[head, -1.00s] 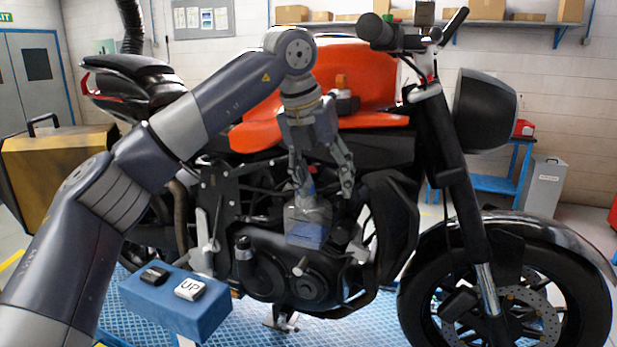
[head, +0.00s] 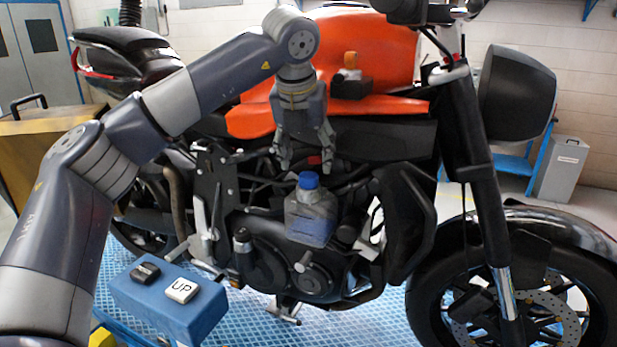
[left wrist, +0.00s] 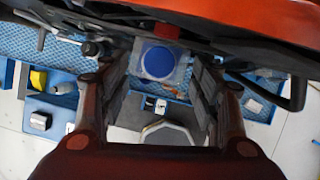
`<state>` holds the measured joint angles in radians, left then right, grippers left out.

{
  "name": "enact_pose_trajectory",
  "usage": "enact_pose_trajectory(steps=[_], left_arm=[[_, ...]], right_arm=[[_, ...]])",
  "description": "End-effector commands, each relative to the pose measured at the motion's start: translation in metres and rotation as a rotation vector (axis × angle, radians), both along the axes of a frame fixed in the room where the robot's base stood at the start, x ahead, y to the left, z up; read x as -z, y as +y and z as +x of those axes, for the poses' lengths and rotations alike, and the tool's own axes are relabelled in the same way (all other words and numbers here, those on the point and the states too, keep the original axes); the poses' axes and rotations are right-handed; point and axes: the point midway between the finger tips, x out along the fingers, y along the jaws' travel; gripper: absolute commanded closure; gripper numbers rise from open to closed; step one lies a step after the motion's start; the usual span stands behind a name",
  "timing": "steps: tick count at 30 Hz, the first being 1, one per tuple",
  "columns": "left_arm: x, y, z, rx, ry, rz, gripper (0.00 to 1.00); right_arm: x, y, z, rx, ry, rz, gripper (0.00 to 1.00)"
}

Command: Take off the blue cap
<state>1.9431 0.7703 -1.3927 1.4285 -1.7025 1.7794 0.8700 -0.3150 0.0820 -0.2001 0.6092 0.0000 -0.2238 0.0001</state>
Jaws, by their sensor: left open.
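The blue cap (head: 308,180) sits on top of a translucent bottle (head: 311,217) with bluish contents, in front of the motorcycle's engine. In the left wrist view the blue cap (left wrist: 158,62) shows from above, round, between the two fingers and beyond their tips. My left gripper (head: 304,168) points down above the bottle, fingers spread and empty. It is apart from the cap, as far as the head view shows. My right gripper is not in view.
The motorcycle's orange bodywork (head: 392,80) is close behind my left gripper. A blue box with an UP button (head: 182,290) stands at the lower left. The front wheel (head: 500,285) is at the right. A blue textured platform (head: 250,325) lies below.

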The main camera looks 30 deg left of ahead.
Motion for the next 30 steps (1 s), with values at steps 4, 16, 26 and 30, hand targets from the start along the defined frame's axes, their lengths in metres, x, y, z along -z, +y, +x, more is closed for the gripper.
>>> enact_pose_trajectory(steps=[4, 16, 26, 30], left_arm=[[0.016, 0.004, 0.007, -0.001, 0.006, 0.001, 0.42], [0.043, 0.006, 0.017, -0.001, -0.001, 0.000, 0.42], [0.043, 0.006, 0.017, -0.001, 0.000, 0.000, 0.83], [0.043, 0.006, 0.017, -0.001, 0.000, 0.000, 0.83]], right_arm=[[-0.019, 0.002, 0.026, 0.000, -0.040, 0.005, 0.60], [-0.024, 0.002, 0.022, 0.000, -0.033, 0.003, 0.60], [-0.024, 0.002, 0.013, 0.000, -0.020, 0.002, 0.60], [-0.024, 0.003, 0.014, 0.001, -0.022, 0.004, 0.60]])
